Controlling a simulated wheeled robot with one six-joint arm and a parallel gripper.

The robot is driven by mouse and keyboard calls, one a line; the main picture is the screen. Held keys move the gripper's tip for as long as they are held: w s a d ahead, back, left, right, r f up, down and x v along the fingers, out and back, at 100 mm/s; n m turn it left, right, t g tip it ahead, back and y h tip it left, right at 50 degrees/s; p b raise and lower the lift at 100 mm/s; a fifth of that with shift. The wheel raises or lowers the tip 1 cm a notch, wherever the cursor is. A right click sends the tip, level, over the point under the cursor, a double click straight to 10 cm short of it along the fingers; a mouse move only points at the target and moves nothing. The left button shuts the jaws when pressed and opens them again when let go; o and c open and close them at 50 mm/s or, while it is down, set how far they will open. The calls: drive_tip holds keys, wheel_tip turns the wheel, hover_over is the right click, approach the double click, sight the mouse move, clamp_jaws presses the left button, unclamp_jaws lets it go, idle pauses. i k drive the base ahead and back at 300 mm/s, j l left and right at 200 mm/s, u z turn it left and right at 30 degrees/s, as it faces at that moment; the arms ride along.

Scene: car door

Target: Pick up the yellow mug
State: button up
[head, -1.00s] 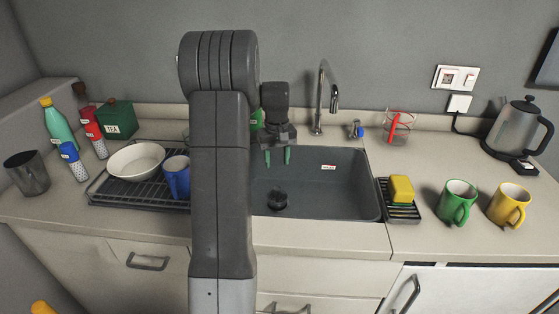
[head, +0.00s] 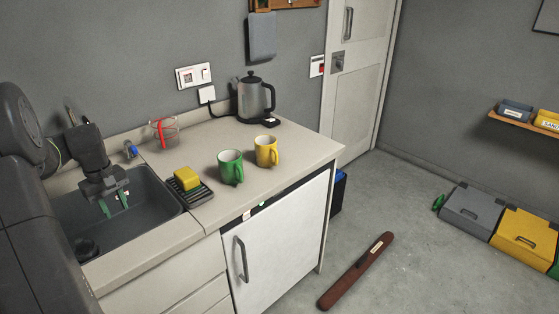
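The yellow mug (head: 266,150) stands upright on the counter (head: 205,204), near its right end, with its handle towards the front. A green mug (head: 230,167) stands just left of it, a small gap away. My gripper (head: 114,204) hangs over the sink (head: 143,207), well left of both mugs. Its two green-tipped fingers point down and are apart, with nothing seen between them.
A yellow sponge (head: 187,178) on a black rack (head: 197,195) lies between sink and mugs. A brown bar (head: 356,271) lies on the floor. Bins (head: 472,211) stand far right.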

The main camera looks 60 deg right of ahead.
sight(267, 156)
drive_tip(key=k+l+z, duration=0.1)
drive_tip(key=z, duration=0.75)
drive_tip(key=i+j+z, duration=0.1)
drive_tip(key=z, duration=0.4)
drive_tip(key=i+j+z, duration=0.1)
drive_tip(key=z, duration=0.35)
drive_tip(key=i+j+z, duration=0.1)
drive_tip(key=z, duration=0.4)
drive_tip(key=k+j, duration=0.05)
